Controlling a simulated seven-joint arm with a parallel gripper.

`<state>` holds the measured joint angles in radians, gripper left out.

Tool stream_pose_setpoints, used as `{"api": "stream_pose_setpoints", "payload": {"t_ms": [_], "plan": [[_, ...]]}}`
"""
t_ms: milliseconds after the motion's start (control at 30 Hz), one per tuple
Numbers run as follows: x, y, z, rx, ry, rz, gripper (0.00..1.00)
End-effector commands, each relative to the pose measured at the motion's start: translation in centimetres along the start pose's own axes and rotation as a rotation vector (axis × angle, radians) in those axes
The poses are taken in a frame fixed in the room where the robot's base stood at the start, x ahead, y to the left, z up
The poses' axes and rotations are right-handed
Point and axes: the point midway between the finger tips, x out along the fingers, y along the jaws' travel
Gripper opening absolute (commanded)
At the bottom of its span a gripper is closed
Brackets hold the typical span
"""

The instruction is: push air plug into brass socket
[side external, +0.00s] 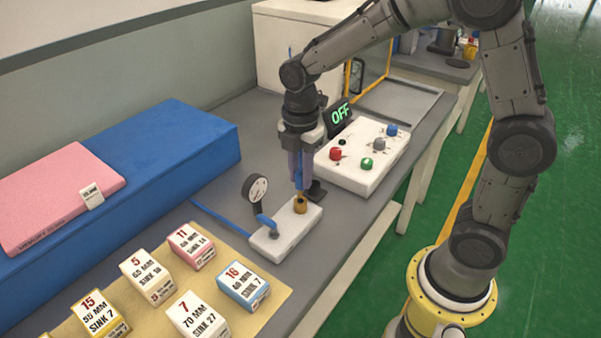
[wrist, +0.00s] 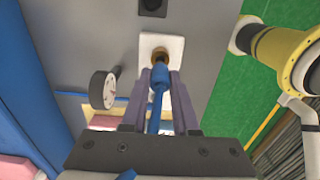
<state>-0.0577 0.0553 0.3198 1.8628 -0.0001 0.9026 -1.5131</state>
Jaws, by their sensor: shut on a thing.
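My gripper (side external: 299,180) points down over the white block and is shut on the blue air plug (side external: 299,172). In the wrist view my fingers (wrist: 160,88) lie on both sides of the blue plug (wrist: 158,82), whose tip points at the brass socket (wrist: 160,54). In the side view the brass socket (side external: 300,204) stands upright on the white block (side external: 270,240), right below the plug. The tip is at or very near the socket's mouth; I cannot tell whether it has entered.
A pressure gauge (side external: 258,190) and blue hose (side external: 225,215) stand left of the socket. Labelled foam blocks (side external: 192,312) lie in front. A blue mattress (side external: 160,140) bearing a pink one (side external: 60,190) lies left.

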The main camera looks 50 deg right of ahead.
Motion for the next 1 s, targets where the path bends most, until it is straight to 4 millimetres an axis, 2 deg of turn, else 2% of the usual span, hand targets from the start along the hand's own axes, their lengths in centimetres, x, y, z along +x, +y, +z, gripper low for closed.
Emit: {"api": "stream_pose_setpoints", "payload": {"t_ms": [500,1000], "plan": [[0.0,0.0,0.0,0.0,0.0,-0.001,0.0],[1.2,0.0,0.0,0.0,0.0,-0.002,0.0]]}}
